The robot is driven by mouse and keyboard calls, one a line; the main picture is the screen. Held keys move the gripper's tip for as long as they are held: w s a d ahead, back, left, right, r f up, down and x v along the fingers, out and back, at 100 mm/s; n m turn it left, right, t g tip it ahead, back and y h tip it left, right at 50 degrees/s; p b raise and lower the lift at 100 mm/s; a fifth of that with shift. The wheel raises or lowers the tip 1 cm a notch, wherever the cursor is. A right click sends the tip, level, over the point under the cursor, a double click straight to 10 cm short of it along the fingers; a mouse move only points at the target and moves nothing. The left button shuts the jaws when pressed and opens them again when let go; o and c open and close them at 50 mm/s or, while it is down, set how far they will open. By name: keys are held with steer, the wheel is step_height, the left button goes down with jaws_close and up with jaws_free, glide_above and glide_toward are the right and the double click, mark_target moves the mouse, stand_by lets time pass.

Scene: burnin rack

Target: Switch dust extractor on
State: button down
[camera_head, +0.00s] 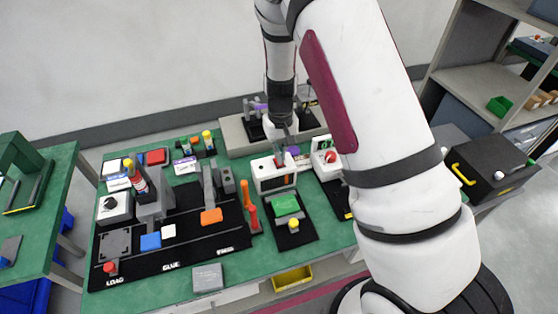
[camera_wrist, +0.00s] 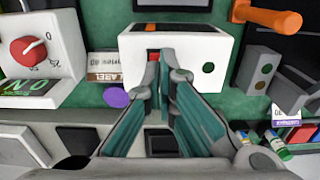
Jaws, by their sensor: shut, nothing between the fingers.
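No label reading dust extractor is legible. A white box (camera_wrist: 195,58) lies right ahead of my gripper (camera_wrist: 165,78) in the wrist view. Its near face carries a red switch piece (camera_wrist: 153,55), partly hidden behind my fingertips, and a dark green round spot (camera_wrist: 208,68). In the head view the same white box (camera_head: 262,185) stands on the green bench, with my gripper (camera_head: 281,155) just behind its top. My fingers are shut and empty. They are close to the red piece; I cannot tell whether they touch it.
A white unit with a red dial (camera_wrist: 28,47) stands beside the box, also in the head view (camera_head: 318,153). A purple knob (camera_wrist: 116,97) is close to my fingers. An orange handle (camera_wrist: 267,15) and a grey two-button box (camera_wrist: 262,73) stand on the other side.

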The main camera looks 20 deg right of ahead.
steer(key=shift+f+b, duration=0.35)
steer(key=shift+f, duration=0.8)
stand_by(0.6)
steer(key=shift+r+p, duration=0.95)
steer(key=shift+r, duration=2.55)
steer(key=shift+r, duration=0.1)
steer(key=s+r+t, duration=0.1)
steer(key=s+r, duration=0.2)
steer(key=r, duration=0.4)
steer(key=s+a+r+t+y, duration=0.1)
steer(key=s+r, duration=0.2)
steer(key=r, duration=0.4)
steer(key=s+r+t, duration=0.1)
steer(key=s+r, duration=0.2)
steer(key=r, duration=0.4)
steer(key=s+r+t, duration=0.1)
steer(key=s+r, duration=0.2)
steer(key=s, duration=0.3)
steer(key=s+r, duration=0.3)
steer(key=s, duration=0.3)
steer(key=s+d+r+t+h, duration=0.1)
steer(key=s+r, duration=0.2)
steer(key=s, duration=0.3)
steer(key=shift+s+t, duration=0.3)
steer(key=shift+s, duration=0.05)
